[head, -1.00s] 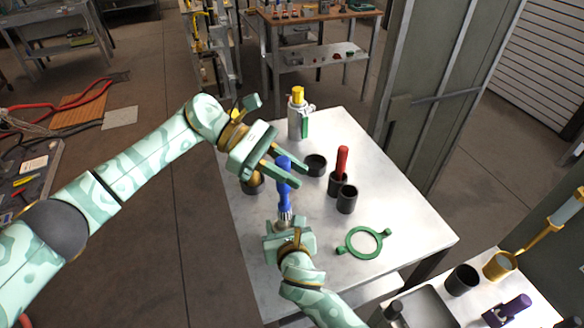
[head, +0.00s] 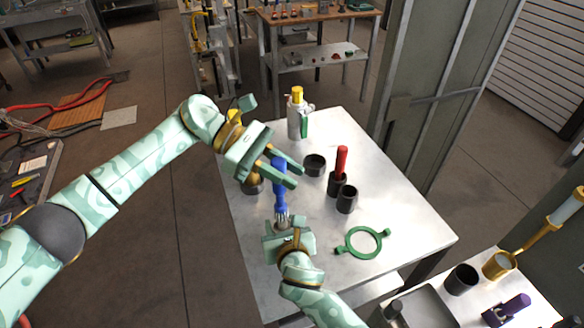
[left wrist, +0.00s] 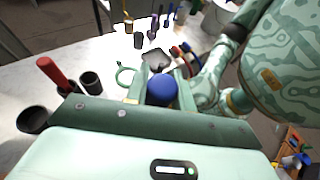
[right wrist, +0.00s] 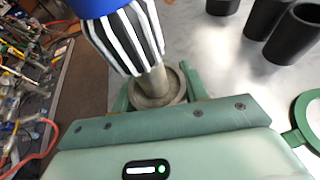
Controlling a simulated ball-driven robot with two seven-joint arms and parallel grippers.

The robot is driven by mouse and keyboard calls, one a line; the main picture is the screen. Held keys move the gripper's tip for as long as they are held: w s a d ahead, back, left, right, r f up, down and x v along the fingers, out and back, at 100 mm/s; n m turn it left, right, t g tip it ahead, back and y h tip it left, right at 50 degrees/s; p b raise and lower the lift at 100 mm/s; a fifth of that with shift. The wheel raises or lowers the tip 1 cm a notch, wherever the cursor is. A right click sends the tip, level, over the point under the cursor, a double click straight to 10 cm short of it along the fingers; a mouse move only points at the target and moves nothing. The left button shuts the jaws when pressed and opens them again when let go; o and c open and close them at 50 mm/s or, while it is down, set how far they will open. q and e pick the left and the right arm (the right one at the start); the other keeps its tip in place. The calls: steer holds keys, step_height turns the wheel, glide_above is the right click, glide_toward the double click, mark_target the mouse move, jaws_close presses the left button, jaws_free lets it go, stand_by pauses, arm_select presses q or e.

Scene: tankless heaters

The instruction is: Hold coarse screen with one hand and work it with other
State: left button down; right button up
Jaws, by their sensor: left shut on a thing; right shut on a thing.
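My left gripper (head: 291,175) is shut on the blue handle of a brush (head: 280,182), which hangs nearly upright. The handle's blue end also shows in the left wrist view (left wrist: 162,92). The brush's black-and-white bristles (right wrist: 125,38) point down over the coarse screen (right wrist: 158,92), a small round grey-tan metal piece with a stem-like top. My right gripper (head: 287,236) is shut on the coarse screen, below the brush. The bristles overlap the screen's top in the right wrist view; I cannot tell whether they touch. The screen is mostly hidden in the head view.
A second table with a grey tray (head: 425,305) stands at lower right.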

arm_select(q)
steer(key=shift+s+a, duration=0.25)
steer(key=shift+a, duration=0.55)
steer(key=shift+a+r, duration=0.1)
steer(key=shift+r, duration=3.9)
arm_select(e)
steer(key=o, duration=1.1)
